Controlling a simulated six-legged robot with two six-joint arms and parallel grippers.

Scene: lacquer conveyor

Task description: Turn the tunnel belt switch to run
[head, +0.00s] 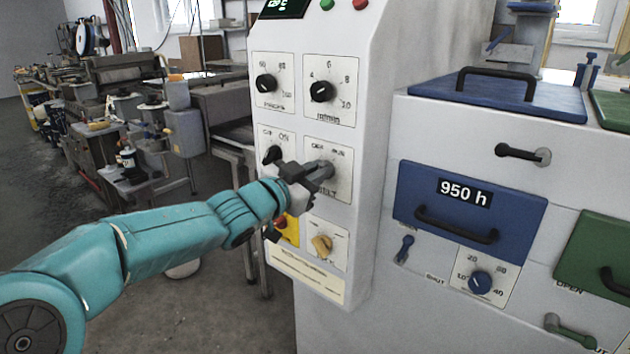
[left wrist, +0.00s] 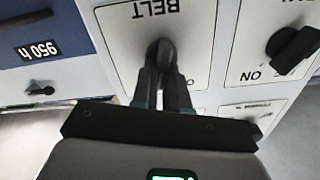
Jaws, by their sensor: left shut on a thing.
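The grey belt switch (head: 323,167) sits on a white plate (head: 343,188) marked BELT, with small labels above it, on the front of the control column. My left gripper (head: 305,178) comes in from the left and is shut on this switch. In the left wrist view the BELT plate (left wrist: 115,40) appears upside down, and the dark switch knob (left wrist: 160,48) sits between my fingertips (left wrist: 161,72). The fingers partly cover the knob, so I cannot tell exactly which label it points to. My right gripper is not in view.
A black ON switch (head: 272,155) is close left of the gripper. Two black dials, the left one (head: 266,83) and the right one (head: 321,91), are above. A red button (head: 281,222) and a tan knob (head: 322,244) are below. A blue drawer (head: 470,210) is at right.

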